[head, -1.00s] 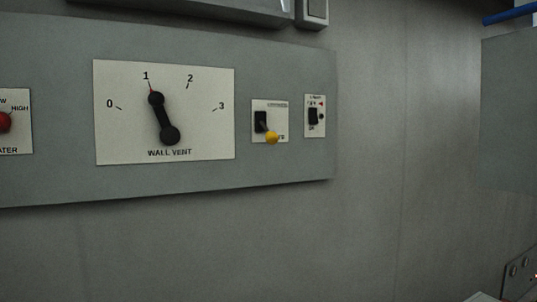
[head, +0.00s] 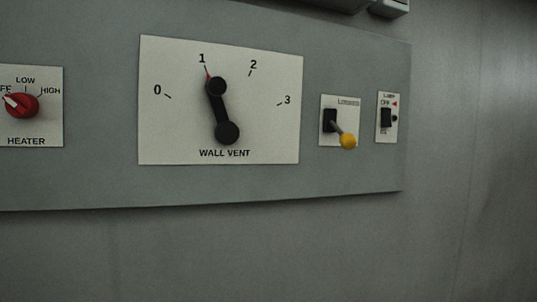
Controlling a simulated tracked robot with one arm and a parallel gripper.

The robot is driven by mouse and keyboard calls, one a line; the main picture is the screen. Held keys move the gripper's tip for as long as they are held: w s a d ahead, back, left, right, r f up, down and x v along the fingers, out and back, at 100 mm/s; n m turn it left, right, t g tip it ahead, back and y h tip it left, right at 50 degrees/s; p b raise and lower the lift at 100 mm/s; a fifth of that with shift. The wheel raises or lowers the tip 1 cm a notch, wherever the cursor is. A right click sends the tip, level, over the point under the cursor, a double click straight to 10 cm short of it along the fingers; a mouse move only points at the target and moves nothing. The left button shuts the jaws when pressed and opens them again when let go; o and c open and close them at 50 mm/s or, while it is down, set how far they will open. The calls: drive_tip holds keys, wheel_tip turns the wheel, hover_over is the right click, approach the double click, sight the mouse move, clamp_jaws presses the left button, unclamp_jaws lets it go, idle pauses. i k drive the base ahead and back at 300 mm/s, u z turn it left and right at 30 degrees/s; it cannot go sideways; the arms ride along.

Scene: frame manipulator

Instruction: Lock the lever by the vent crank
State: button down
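The vent crank (head: 222,110) is a black arm with two round ends on a white plate (head: 275,140) marked WALL VENT. Its red-tipped end is at 1 on a scale from 0 to 3. To the right of it, a small lever (head: 347,141) with a yellow ball tip sticks out of a black slot on a small white plate (head: 326,101). The lever tilts down and to the right. The print on its plate is too small to read surely. My gripper is not in view.
A red heater knob (head: 22,105) is at the left, with LOW and HIGH marks. A small black lamp switch (head: 386,118) is right of the lever. All sit on a grey panel (head: 100,185). The wall below and right is bare. A grey box (head: 390,6) shows at the top.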

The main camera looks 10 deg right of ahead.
sight(348, 141)
drive_tip(key=u, duration=0.15)
drive_tip(key=i, duration=1.15)
drive_tip(key=z, duration=0.5)
